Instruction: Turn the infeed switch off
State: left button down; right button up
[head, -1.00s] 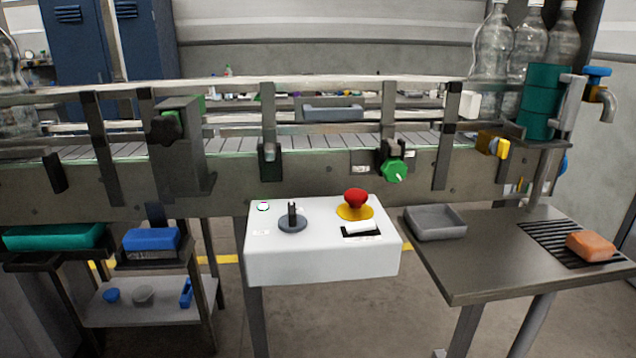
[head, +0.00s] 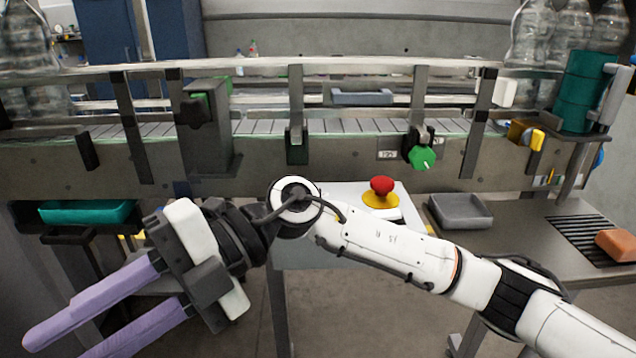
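The white control box (head: 345,190) stands in front of the conveyor, largely covered by my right arm. Its red mushroom button on a yellow base (head: 381,192) shows. The black rotary switch on its top, seen earlier, is hidden behind my arm. A green knob (head: 422,158) sits on the conveyor's front. I cannot tell which control is the infeed switch. My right gripper (head: 62,342), with purple fingers, is at the lower left, away from both controls. Its fingers are apart and nothing shows between them. My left gripper is out of view.
The conveyor (head: 350,170) spans the back. A side table at the right holds a grey tray (head: 460,211) and an orange block (head: 617,244). A teal tray (head: 88,212) is at the left. A yellow valve handle (head: 536,138) is at the right.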

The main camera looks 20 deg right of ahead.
jog(key=w+d+r+m+t+h, duration=0.1)
jog(key=w+d+t+h, duration=0.4)
jog(key=d, duration=0.4)
jog(key=w+d+r+m+t+h, duration=0.1)
jog(key=w+d+r+t+h, duration=0.15)
jog(key=w+d+h, duration=0.6)
jog(key=w+d+r+m+t+h+p, duration=0.1)
jog(key=d+r, duration=0.2)
jog(key=d, duration=0.2)
jog(key=w+d+r+m+t+h, duration=0.1)
jog(key=d+r+m+t+h, duration=0.15)
jog(key=d, duration=0.25)
jog(key=shift+n+g+y, duration=0.4)
jog(key=shift+n+y, duration=0.05)
jog(key=shift+y, duration=0.05)
jog(key=p+x, duration=0.1)
jog(key=x, duration=0.8)
jog(key=shift+f, duration=0.3)
grip_shut()
